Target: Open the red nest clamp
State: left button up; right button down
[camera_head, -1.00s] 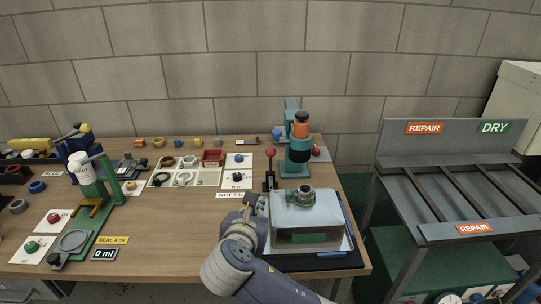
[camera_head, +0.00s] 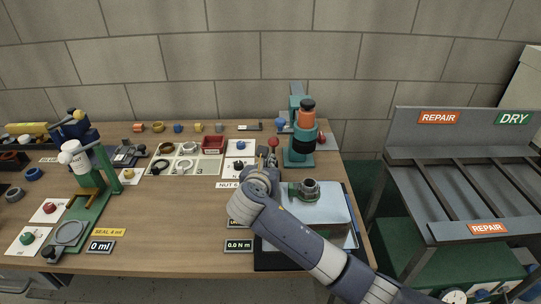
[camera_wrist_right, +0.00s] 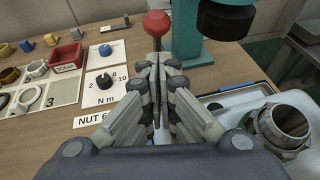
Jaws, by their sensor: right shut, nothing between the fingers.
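In the right wrist view the red knob (camera_wrist_right: 157,23) stands just beyond my fingertips. My right gripper (camera_head: 263,168) is in front of the lever, and its hand hides the lever's lower part in the head view. In the wrist view the right gripper (camera_wrist_right: 160,75) has its fingers together and empty, overlapping the lever's line of sight. I cannot tell whether they touch it. A metal fitting (camera_head: 309,188) sits on the nest block. My left gripper is not in view.
A teal press with an orange cylinder (camera_head: 305,115) stands close behind and right of the lever. A torque dial card (camera_wrist_right: 105,82) lies left of it. A parts tray (camera_head: 185,166) and green filling stand (camera_head: 85,205) are farther left. A repair rack (camera_head: 465,185) stands right.

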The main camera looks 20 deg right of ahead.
aim_at(271, 145)
jog(key=shift+w+d+r+p, duration=0.3)
jog(key=shift+w+r, duration=0.05)
jog(key=shift+w, duration=0.3)
jog(key=shift+w+d+r+p, duration=0.3)
jog(key=shift+w, duration=0.3)
jog(key=w+p, duration=0.1)
jog(key=p, duration=0.2)
jog(key=r+g+p, duration=0.1)
jog(key=p, duration=0.2)
jog(key=shift+w+d+r+p, duration=0.3)
jog(key=shift+w+p, duration=0.05)
jog(key=shift+p, duration=0.05)
jog(key=shift+w+d+p, duration=0.1)
jog(key=shift+w+p, duration=0.25)
jog(key=shift+w, duration=0.05)
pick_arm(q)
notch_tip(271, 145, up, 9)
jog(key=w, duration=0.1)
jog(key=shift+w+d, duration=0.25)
pick_arm(e)
jog(key=shift+f, duration=0.1)
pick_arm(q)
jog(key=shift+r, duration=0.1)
